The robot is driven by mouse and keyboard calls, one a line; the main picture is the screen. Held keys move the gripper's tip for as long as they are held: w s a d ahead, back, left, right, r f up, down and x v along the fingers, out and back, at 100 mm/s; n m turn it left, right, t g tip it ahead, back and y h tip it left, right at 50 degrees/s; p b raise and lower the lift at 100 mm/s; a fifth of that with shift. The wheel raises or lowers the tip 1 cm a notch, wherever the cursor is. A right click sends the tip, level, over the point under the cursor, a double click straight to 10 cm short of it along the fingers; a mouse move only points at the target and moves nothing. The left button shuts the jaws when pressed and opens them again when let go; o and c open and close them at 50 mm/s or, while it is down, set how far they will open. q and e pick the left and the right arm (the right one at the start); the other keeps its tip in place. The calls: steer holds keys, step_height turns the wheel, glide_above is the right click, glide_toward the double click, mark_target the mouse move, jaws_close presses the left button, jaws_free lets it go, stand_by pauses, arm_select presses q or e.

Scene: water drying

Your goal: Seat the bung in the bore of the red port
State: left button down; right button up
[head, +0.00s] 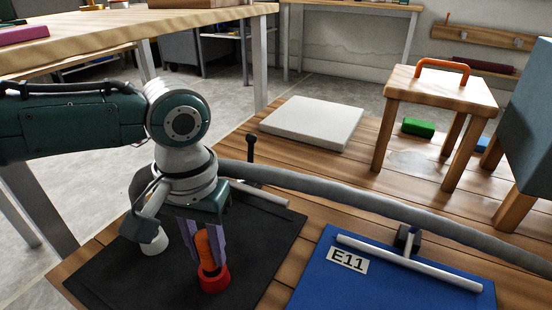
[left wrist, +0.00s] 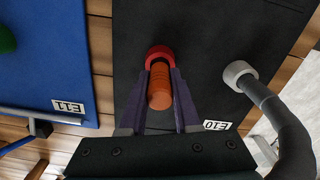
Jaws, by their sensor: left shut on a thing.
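The orange ribbed bung (head: 203,245) is held upright between the purple fingers of my left gripper (head: 207,260). Its lower end is at the mouth of the red port (head: 214,281), a short red ring standing on a black board. In the left wrist view the bung (left wrist: 160,92) lies between the fingers of my left gripper (left wrist: 160,72), with the red port (left wrist: 158,52) at its far end. The bung's tip is hidden, so I cannot tell how deep it sits in the bore. My right gripper is not in view.
The black board (head: 262,252) carries an E10 label (left wrist: 217,125) and a pale fitting (left wrist: 238,72). A blue E11 board (head: 390,285) lies to the right. A thick grey hose (head: 340,189) crosses behind. A white slab (head: 312,124) and wooden stool (head: 440,85) stand further back.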

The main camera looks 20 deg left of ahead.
arm_select(q)
steer(key=shift+r, duration=0.1)
steer(key=shift+p, duration=0.4)
steer(key=shift+f+b, duration=0.75)
steer(key=shift+f, duration=0.5)
steer(key=shift+r, duration=0.1)
steer(key=shift+r+p, duration=0.8)
steer(key=shift+p, duration=0.4)
steer(key=shift+p, duration=0.75)
stand_by(0.9)
steer(key=shift+f+b, duration=0.65)
steer(key=shift+f, duration=0.25)
steer(key=c, duration=0.5)
jaws_free()
steer(key=shift+c, duration=0.2)
